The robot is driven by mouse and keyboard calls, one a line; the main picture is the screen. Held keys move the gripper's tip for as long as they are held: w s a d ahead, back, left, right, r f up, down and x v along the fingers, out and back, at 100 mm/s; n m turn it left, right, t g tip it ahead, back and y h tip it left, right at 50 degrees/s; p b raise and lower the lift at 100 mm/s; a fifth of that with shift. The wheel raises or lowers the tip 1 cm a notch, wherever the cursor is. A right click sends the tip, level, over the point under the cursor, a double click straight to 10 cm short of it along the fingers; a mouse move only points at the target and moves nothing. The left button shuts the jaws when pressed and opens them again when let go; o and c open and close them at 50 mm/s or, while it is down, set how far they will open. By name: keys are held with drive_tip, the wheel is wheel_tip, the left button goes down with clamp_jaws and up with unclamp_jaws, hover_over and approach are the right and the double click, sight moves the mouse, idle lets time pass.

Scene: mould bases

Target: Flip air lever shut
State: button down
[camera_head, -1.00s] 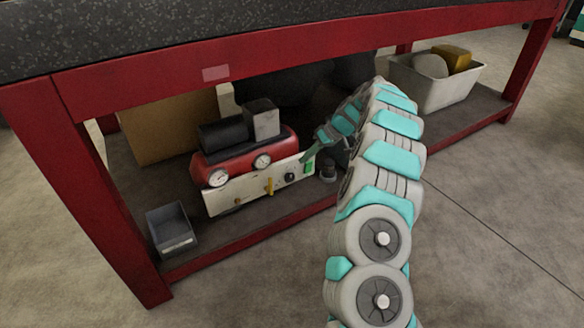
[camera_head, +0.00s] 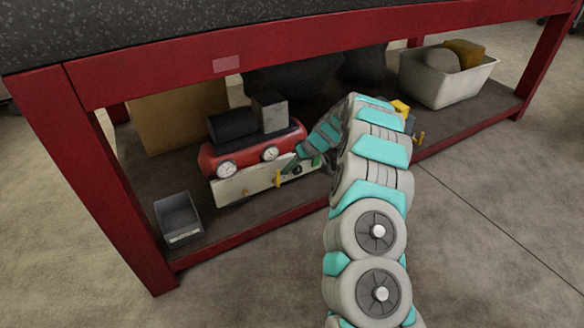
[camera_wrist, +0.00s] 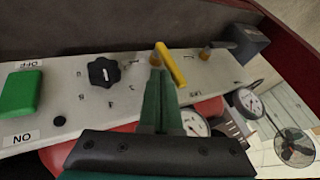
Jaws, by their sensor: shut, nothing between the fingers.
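The yellow air lever (camera_head: 278,178) is on the cream front panel (camera_head: 240,184) of the red compressor (camera_head: 250,151), under the bench. It stands roughly upright in the head view. In the wrist view the lever (camera_wrist: 172,65) is a slanted yellow bar on a pivot on the panel (camera_wrist: 75,118). My gripper (camera_head: 290,169) is just right of the lever in the head view. In the wrist view the shut green fingers (camera_wrist: 156,72) point at the lever's pivot end, with nothing between them. I cannot tell whether they touch the lever.
The panel carries a green ON/OFF switch (camera_wrist: 20,92), a black knob (camera_wrist: 103,72) and a brass fitting (camera_wrist: 213,52). The red bench rail (camera_head: 300,48) passes above. A grey bin (camera_head: 178,218) stands left, a white tub (camera_head: 445,82) right.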

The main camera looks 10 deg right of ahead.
idle(0.4)
drive_tip(key=shift+s+a+r+h, duration=0.15)
drive_tip(key=shift+a+h, duration=0.1)
drive_tip(key=shift+h, duration=0.15)
drive_tip(key=shift+a, duration=0.1)
drive_tip(key=s+a+f+n+t+h+b, duration=0.2)
drive_tip(key=a+h+b, duration=0.3)
drive_tip(key=a+h, duration=0.3)
drive_tip(key=shift+s+n+t+h, duration=0.3)
drive_tip(key=shift+t+h, duration=0.6)
drive_tip(key=shift+h, duration=0.3)
drive_tip(key=shift+w+d+f, duration=0.1)
drive_tip(key=shift+d, duration=0.05)
idle(0.4)
